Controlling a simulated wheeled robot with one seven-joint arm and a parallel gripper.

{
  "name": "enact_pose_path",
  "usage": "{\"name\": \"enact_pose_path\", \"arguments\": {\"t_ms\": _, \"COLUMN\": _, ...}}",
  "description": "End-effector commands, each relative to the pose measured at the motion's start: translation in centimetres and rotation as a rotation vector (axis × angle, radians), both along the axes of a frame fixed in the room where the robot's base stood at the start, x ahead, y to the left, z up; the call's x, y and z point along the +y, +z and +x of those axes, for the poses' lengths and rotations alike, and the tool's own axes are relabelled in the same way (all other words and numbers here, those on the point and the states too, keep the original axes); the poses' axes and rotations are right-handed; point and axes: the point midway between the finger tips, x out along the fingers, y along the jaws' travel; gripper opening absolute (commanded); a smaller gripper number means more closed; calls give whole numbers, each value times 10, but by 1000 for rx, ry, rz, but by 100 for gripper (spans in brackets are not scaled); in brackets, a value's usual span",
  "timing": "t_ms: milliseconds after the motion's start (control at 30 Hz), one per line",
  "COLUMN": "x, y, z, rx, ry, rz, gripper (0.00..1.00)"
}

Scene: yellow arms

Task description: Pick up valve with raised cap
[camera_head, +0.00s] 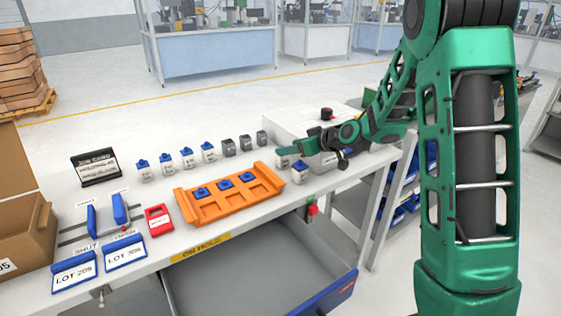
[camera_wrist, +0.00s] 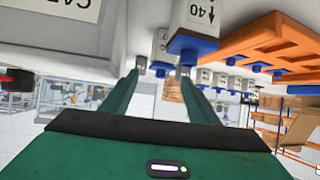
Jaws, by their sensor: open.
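Several small white valves with blue caps stand in a row on the white bench, one of them at the row's right end (camera_head: 208,152). Two more, a rear one (camera_head: 283,162) and a front one (camera_head: 300,174), stand near my gripper (camera_head: 288,149). In the inverted wrist view, my gripper (camera_wrist: 160,76) is open with its two green fingers apart. A blue-capped valve (camera_wrist: 161,47) appears beyond and between the fingertips; a nearer valve marked 40 (camera_wrist: 196,20) is beside the right finger. I cannot tell which valve has the raised cap.
An orange tray (camera_head: 187,207) with several blue-topped items lies in front. Grey blocks (camera_head: 245,144) continue the row. A large light box (camera_head: 285,122) stands behind my gripper.

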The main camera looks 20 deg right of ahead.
Motion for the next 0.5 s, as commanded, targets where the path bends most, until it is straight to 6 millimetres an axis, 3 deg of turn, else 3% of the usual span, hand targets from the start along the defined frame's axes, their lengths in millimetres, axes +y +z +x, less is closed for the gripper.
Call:
{"name": "enact_pose_path", "arguments": {"t_ms": 200, "x": 12, "y": -12, "z": 20, "rx": 0, "ry": 1, "rz": 0, "gripper": 55}}
{"name": "enact_pose_path", "arguments": {"t_ms": 400, "x": 12, "y": -13, "z": 21, "rx": 0, "ry": 0, "rz": 0, "gripper": 55}}
{"name": "enact_pose_path", "arguments": {"t_ms": 433, "x": 12, "y": -13, "z": 21, "rx": 0, "ry": 0, "rz": 0, "gripper": 52}}
{"name": "enact_pose_path", "arguments": {"t_ms": 500, "x": 12, "y": -13, "z": 21, "rx": 0, "ry": 0, "rz": 0, "gripper": 36}}
